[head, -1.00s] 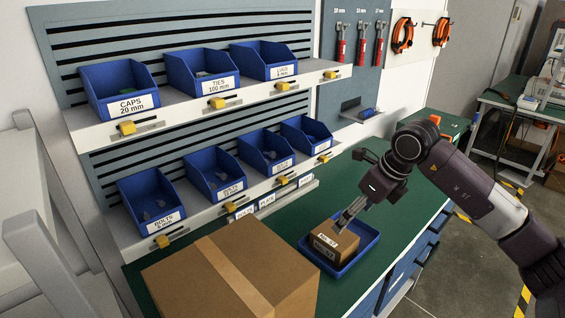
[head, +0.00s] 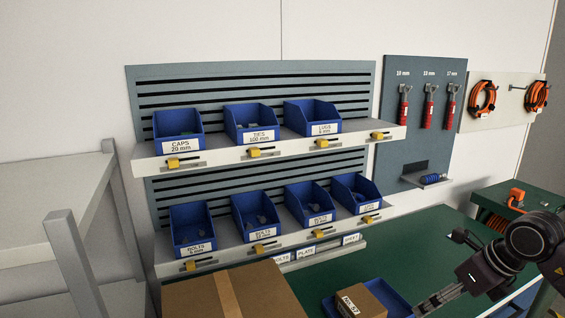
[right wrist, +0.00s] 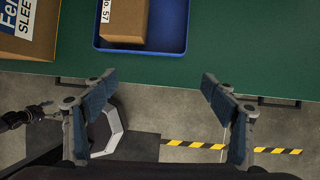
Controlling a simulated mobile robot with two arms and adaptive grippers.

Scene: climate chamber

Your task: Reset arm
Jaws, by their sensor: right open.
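My right gripper (head: 440,299) is at the lower right of the head view, just right of the small brown box in the picture. In the right wrist view its two fingers (right wrist: 157,92) are spread wide with nothing between them. They are over the bench's front edge and the floor, apart from the box. The small brown box (head: 368,300), labelled No. 57, sits in a blue tray (head: 397,299); the tray also shows in the right wrist view (right wrist: 140,47). A dark jointed part at that view's left edge looks like my left gripper (right wrist: 42,112); its jaws are unclear.
A large cardboard box (head: 245,291) stands left of the tray on the green bench (head: 425,245). Several blue bins line two shelves (head: 240,153) behind. Red tools (head: 428,108) and orange coils (head: 483,98) hang at right. Bare bench lies behind the tray.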

